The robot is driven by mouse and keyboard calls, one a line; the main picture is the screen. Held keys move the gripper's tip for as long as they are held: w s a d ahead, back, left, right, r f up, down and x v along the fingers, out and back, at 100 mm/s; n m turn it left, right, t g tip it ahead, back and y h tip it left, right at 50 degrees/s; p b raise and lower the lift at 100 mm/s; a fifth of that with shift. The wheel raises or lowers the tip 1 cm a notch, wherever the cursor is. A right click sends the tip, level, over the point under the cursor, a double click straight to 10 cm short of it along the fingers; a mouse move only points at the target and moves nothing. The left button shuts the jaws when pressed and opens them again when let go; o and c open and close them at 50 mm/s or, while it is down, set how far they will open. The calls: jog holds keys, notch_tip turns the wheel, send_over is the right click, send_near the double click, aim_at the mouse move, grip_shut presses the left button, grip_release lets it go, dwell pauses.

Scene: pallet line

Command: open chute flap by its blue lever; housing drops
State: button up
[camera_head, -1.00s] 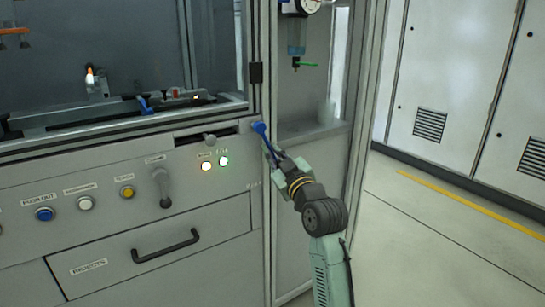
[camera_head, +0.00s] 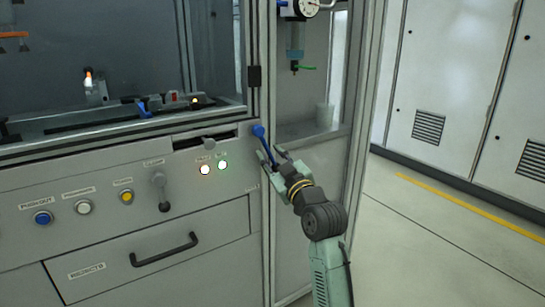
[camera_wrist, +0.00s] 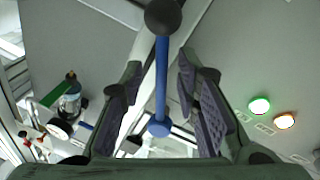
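The blue lever (camera_head: 258,131) stands at the cabinet's corner post, its knob up and tilted left in the head view. My gripper (camera_head: 273,156) is open at the lever's lower part. In the wrist view the blue shaft (camera_wrist: 162,80) runs between the parted fingers of my gripper (camera_wrist: 158,85), with a gap on both sides. A dark round knob shows at the top end of the shaft there. I cannot make out the chute flap or a housing for certain.
The panel holds buttons, a dark lever (camera_head: 161,190), a lit green lamp (camera_head: 222,165) and a second lit lamp (camera_head: 205,169). A drawer handle (camera_head: 164,249) juts out below. Another blue part (camera_head: 144,107) sits behind the window. Floor at right is clear.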

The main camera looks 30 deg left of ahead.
jog(key=v, duration=1.2)
jog(key=shift+a+r, duration=0.1)
